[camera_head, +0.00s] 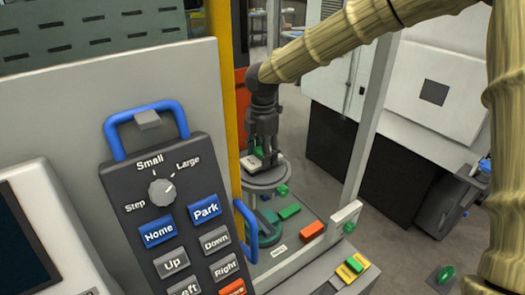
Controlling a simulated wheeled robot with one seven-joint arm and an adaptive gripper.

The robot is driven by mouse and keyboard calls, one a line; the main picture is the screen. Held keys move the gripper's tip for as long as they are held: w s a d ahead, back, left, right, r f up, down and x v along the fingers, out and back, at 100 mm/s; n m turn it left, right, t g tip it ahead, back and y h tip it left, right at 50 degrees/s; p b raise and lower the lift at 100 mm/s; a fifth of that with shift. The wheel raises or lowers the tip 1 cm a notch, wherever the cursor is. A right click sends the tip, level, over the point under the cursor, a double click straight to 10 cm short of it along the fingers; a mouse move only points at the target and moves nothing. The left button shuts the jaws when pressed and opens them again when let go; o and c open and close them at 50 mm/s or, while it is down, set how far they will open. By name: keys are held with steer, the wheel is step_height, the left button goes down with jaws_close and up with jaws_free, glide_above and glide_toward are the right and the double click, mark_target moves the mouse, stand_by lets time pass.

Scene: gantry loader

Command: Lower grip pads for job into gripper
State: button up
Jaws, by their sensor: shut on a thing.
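My gripper (260,155) is a dark, downward-pointing gripper at the end of my arm, left of the picture's middle. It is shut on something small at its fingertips. A small green piece (258,151) shows between the fingers, and it may be a grip pad. A pale block (251,163) sits just below, on a round grey plate (268,182). I cannot tell whether the held piece touches the block. A green pad (289,211) and an orange-red pad (312,231) lie on the grey ledge below right. A yellow and green piece (350,269) lies further right.
A control pendant (190,225) with a knob, a blue handle and Home, Park, Up and Down buttons fills the left foreground. A yellow post (220,80) stands close left of my gripper. A grey post (372,120) rises to its right. A white machine (425,85) stands behind.

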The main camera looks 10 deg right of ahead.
steer(key=shift+f, duration=0.85)
steer(key=o, duration=1.8)
steer(key=shift+c, duration=0.2)
step_height(320, 180, up, 12)
steer(key=shift+f, duration=0.1)
